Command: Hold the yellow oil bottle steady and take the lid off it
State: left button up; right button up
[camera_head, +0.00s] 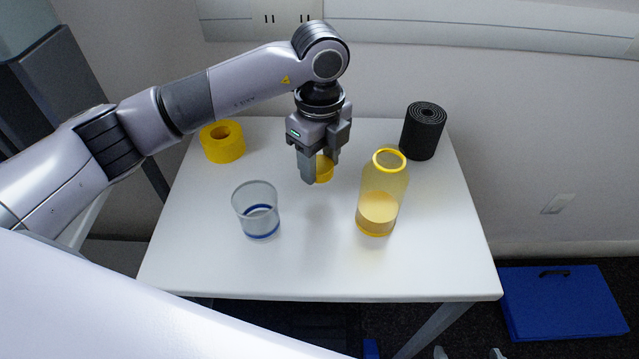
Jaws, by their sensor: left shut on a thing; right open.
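The yellow oil bottle (382,192) stands upright on the white table, right of the middle. It is see-through, with yellow oil in its lower part. Its mouth is a yellow ring and looks open. My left gripper (322,172) points down, to the left of the bottle and apart from it. It is shut on a small yellow lid (324,168), partly hidden by the fingers. A faint shadow lies on the table in front of it, and the lid seems to be above the tabletop. My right gripper is not in view.
A clear cup with a blue band (257,210) stands front left on the table (320,270). A yellow tape roll (222,146) is at the back left, a black rolled mat (422,135) at the back right. The table's front strip is clear. A blue case (560,300) lies on the floor.

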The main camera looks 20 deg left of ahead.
aim_at(319, 198)
pick_arm(q)
jog(key=shift+f, duration=3.4)
jog(key=shift+f, duration=0.2)
jog(key=o, duration=1.2)
notch_tip(319, 198, up, 12)
jog(key=shift+r, duration=0.2)
jog(key=shift+s, duration=0.1)
